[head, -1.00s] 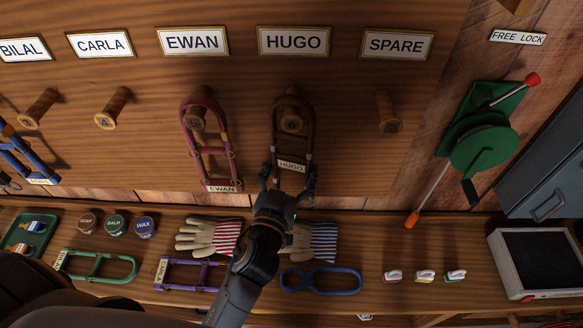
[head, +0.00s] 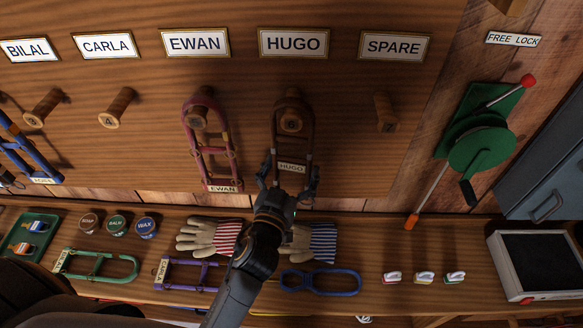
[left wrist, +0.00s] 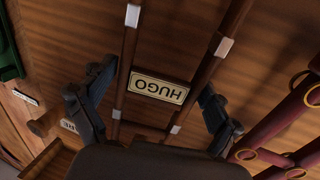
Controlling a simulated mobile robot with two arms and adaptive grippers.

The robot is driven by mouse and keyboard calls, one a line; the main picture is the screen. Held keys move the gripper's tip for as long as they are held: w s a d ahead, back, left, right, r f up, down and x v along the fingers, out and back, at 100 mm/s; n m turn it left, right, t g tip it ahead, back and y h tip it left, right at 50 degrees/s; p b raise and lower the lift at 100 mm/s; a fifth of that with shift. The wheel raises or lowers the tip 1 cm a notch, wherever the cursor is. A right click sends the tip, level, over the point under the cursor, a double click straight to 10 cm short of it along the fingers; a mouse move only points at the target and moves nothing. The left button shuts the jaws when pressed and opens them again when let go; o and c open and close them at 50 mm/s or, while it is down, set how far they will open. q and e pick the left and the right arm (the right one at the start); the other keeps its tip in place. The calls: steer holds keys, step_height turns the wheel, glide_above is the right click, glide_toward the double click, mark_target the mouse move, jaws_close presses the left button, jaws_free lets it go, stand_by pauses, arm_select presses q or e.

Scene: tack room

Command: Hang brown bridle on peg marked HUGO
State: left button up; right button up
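The brown bridle (head: 308,138) hangs with its top loop around the peg (head: 291,122) under the HUGO sign (head: 293,43). Its HUGO tag (head: 292,168) also shows upside down in the left wrist view (left wrist: 159,88). My left gripper (head: 289,176) is at the bridle's lower end. In the left wrist view its two fingers (left wrist: 152,108) stand wide apart, one on each side of the straps, with gaps between fingers and straps. The gripper hides the bridle's lowest part in the head view. My right gripper is not in view.
A red bridle (head: 211,150) tagged EWAN hangs close on the left. The SPARE peg (head: 386,112) on the right is bare. Gloves (head: 314,242), a blue strap piece (head: 320,282) and small tins lie on the shelf below. A green crank device (head: 480,150) is at right.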

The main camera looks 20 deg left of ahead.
mark_target(291, 140)
arm_select(q)
steer(key=shift+f, duration=0.1)
steer(key=shift+f, duration=0.1)
step_height(291, 140, up, 10)
steer(key=shift+r, duration=0.1)
stand_by(0.5)
